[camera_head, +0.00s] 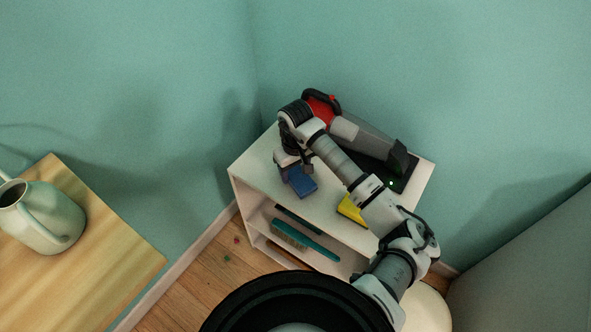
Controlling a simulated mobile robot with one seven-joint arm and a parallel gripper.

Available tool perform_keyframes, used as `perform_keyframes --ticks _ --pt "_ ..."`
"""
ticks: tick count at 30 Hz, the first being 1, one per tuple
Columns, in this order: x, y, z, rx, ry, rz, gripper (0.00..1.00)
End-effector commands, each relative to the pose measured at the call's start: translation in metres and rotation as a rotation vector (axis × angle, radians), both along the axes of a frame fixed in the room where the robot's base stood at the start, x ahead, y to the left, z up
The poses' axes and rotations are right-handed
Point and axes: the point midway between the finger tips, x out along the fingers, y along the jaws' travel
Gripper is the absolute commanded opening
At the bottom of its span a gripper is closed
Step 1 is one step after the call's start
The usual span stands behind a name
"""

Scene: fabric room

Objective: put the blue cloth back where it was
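The blue cloth (302,184) shows as a small dark blue block shape at the white shelf unit's top, near its left front part. My gripper (294,166) points down right at the cloth and overlaps its back edge in this view. The fingertips are small and partly hidden, so I cannot tell whether they are shut on the cloth or only above it. I also cannot tell whether the cloth rests on the top or hangs just over it.
A yellow item (350,209) lies on the white shelf unit (258,176), partly under my arm. A red and grey handheld device (365,138) lies on a dark base behind. A teal-edged brush (305,242) is on a lower shelf. A jug (48,220) stands on the wooden table (110,265).

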Motion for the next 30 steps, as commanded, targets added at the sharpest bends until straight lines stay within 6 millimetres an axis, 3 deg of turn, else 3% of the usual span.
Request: perform_keyframes --ticks 1,4,17,30 --pt "0.0 0.0 0.0 0.0 0.0 0.0 0.61" --pt "0.0 0.0 0.001 0.0 0.0 0.0 0.74" --pt "0.001 -0.001 0.008 -0.001 -0.002 0.0 0.74" --pt "0.001 -0.001 0.087 -0.003 -0.004 0.001 0.74"
